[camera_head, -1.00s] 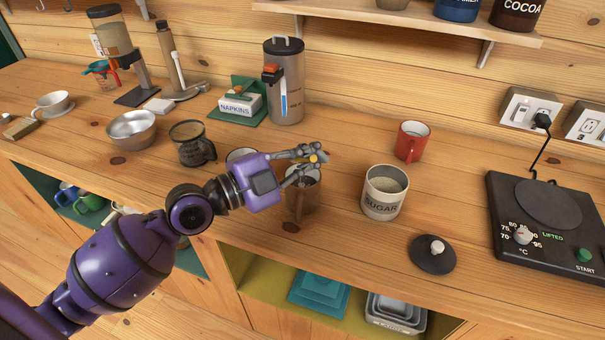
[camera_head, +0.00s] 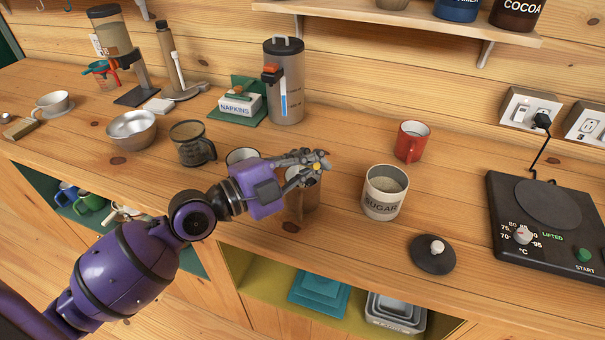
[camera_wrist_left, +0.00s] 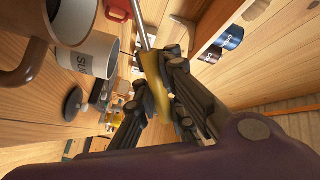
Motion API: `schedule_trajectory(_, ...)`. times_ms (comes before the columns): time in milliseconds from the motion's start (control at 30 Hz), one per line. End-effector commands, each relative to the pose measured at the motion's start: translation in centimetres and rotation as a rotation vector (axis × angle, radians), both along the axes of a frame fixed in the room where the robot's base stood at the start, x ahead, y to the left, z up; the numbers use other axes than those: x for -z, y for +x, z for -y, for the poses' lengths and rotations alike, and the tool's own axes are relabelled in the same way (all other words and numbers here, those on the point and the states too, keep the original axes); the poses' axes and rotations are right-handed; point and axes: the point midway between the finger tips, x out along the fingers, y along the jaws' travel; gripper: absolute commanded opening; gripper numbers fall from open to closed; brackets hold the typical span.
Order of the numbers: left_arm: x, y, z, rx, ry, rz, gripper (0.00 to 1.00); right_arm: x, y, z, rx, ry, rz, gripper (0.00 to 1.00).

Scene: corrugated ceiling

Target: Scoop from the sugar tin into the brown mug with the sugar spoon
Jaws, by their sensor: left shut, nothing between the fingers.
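The brown mug (camera_head: 304,204) stands on the counter, partly hidden by my left gripper (camera_head: 318,164) just above it; it also shows in the left wrist view (camera_wrist_left: 22,75). The open sugar tin (camera_head: 382,206), pale and labelled, stands to the right with sugar inside. My left gripper is shut, its fingers pointing right. In the left wrist view a spoon with a yellow handle (camera_wrist_left: 154,80) and silver shaft runs across the fingers; I cannot tell how firmly it sits, and its bowl is out of that view. My right gripper is not in view.
A red mug (camera_head: 412,143) stands behind the tin. A black lid (camera_head: 432,256) lies in front, and a hot plate (camera_head: 550,235) is at right. A dark mug (camera_head: 190,146) and metal bowl (camera_head: 130,132) stand left. Bare counter surrounds the tin.

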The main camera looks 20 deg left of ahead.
Motion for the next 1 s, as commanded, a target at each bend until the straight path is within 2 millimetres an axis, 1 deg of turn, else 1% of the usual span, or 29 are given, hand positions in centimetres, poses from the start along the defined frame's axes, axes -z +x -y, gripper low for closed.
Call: schedule_trajectory(1000,0.84,-0.44,0.59,0.000,0.087,0.071,0.00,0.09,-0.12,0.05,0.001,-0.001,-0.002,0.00)
